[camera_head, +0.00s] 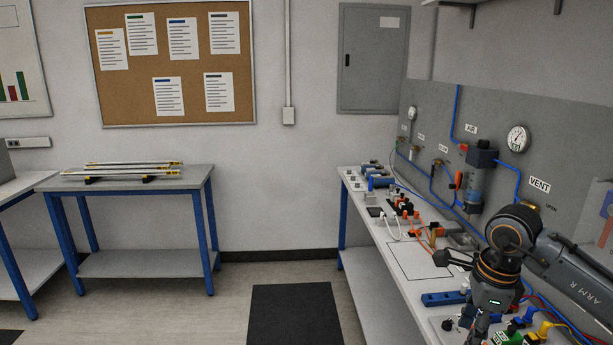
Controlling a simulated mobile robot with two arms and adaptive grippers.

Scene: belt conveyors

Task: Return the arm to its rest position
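My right arm (575,265), marked "ARM R", comes in from the right edge and bends down at a dark round joint. Its wrist (495,292), with a small green light, hangs over the near part of the right bench. My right gripper (479,329) points down below the wrist, and the bottom edge of the picture cuts it off. I cannot see its fingertips or whether it holds anything. My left arm and gripper are not in view.
The right bench (405,285) carries cables, connectors, a blue power strip (443,298) and an outlined empty area. A grey panel with gauges (518,138) rises behind it. A table (140,181) with metal rails stands left. Floor around a dark mat (294,314) is clear.

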